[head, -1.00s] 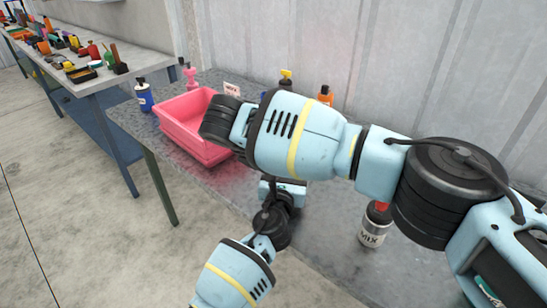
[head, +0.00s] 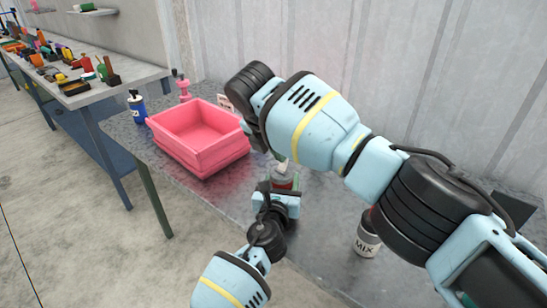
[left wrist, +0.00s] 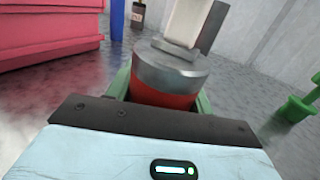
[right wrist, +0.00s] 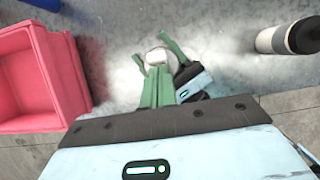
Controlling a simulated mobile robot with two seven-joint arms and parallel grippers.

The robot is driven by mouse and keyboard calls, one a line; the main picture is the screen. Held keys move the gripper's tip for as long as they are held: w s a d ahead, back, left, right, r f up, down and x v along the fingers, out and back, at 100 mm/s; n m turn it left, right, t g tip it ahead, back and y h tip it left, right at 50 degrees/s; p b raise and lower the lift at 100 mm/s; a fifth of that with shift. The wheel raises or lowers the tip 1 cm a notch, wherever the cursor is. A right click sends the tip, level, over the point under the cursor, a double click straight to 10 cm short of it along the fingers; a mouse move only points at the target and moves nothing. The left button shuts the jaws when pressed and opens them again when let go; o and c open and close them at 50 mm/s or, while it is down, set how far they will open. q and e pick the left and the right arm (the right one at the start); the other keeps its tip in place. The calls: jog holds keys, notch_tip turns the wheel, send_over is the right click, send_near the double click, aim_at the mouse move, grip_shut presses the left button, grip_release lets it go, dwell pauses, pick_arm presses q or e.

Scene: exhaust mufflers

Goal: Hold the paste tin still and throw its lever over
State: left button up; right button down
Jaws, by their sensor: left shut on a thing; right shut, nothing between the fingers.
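The paste tin (left wrist: 165,80) is red with a grey metal lid in the left wrist view. Its pale lever (left wrist: 188,24) stands up from the lid. My left gripper (head: 279,196) has its green fingers shut around the tin body on the bench. The tin (head: 283,181) shows partly above that gripper in the head view. My right gripper (right wrist: 158,78) has its green fingers together and empty, over the tin area in the right wrist view. The pale lever top (right wrist: 157,56) shows just beyond the fingertips; whether they touch is unclear. In the head view my right arm hides most of its gripper.
A pink bin (head: 222,158) stands left of the tin on the grey bench (head: 180,165). A blue bottle (head: 138,107) is beyond it. A can marked MIX (head: 367,238) stands right, near the front edge. A green thing (left wrist: 296,108), unclear, is at right in the left wrist view.

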jog(key=shift+w, duration=0.15)
jog(key=shift+r, duration=0.2)
jog(key=shift+r, duration=0.7)
jog(key=v, duration=1.2)
